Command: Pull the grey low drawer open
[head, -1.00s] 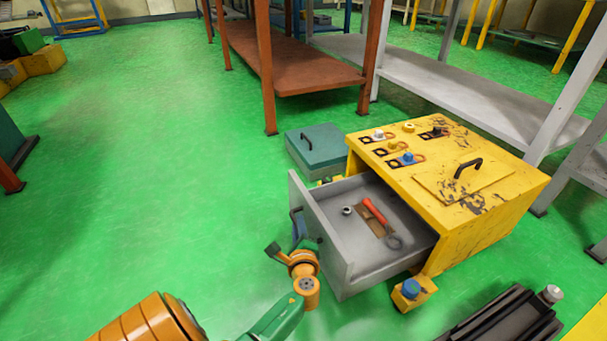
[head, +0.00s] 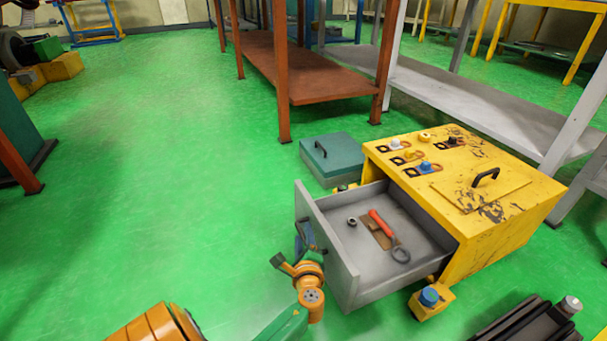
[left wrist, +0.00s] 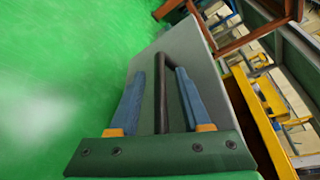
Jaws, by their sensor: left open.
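The grey low drawer (head: 345,262) is pulled well out of the yellow cabinet (head: 500,225), with its inside showing. Its dark bar handle (head: 306,236) is on the front panel, and the handle also shows in the left wrist view (left wrist: 162,90). My left gripper (head: 303,243) is at the handle. In the left wrist view my left gripper (left wrist: 161,95) is open, with one blue finger on each side of the handle and a gap to the bar on both sides. The right gripper is not in view.
The drawer holds a red-handled tool (head: 380,222) and a small metal ring (head: 352,221). A teal box (head: 327,155) stands behind the drawer. Brown (head: 300,75) and grey (head: 480,105) shelves stand farther back. Green floor left of the drawer is clear.

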